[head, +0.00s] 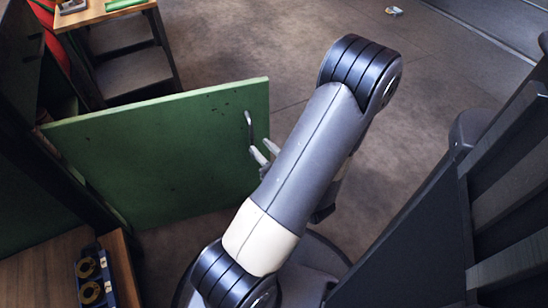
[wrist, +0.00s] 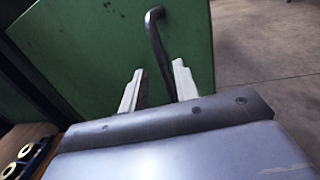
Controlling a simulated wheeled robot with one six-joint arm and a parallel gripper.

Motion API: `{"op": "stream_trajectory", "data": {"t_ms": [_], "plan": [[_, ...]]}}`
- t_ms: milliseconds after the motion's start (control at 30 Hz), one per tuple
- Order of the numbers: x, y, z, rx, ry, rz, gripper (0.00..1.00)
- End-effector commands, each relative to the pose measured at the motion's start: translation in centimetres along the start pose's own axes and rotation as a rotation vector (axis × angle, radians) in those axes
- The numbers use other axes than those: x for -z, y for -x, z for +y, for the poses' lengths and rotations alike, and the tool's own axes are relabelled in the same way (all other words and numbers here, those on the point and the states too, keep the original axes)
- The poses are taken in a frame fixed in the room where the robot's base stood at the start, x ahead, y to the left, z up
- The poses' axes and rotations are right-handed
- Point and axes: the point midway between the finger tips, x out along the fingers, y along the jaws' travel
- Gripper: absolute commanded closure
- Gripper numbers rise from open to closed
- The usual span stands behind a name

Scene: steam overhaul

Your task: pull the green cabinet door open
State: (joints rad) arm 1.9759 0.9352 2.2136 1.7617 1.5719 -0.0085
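The green cabinet door (head: 165,150) stands swung well out from the cabinet on the left in the head view. It also fills the upper left of the wrist view (wrist: 75,60). Its curved metal handle (head: 249,128) is near the free edge. In the wrist view the handle (wrist: 156,45) runs down between the two pale fingers of my gripper (wrist: 158,85). The fingers are apart, with gaps beside the handle. In the head view my gripper (head: 264,156) is at the handle's lower end, partly hidden by my arm.
A wooden-topped table (head: 110,12) with a lower shelf stands behind the door. A wooden surface (head: 122,272) at the lower left holds a blue part with brass rings (head: 91,278). The brown floor (head: 430,100) to the right of the door is mostly clear.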

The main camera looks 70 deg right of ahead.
Motion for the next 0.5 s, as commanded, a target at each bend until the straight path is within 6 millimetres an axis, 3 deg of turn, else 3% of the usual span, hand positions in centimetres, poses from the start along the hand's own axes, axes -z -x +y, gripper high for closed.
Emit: {"op": "stream_trajectory", "data": {"t_ms": [200,500], "plan": [[-0.1,2.8,-0.1,0.004,-0.001,0.000,0.71],[0.0,4.6,0.0,-0.001,-0.001,0.000,0.71]]}}
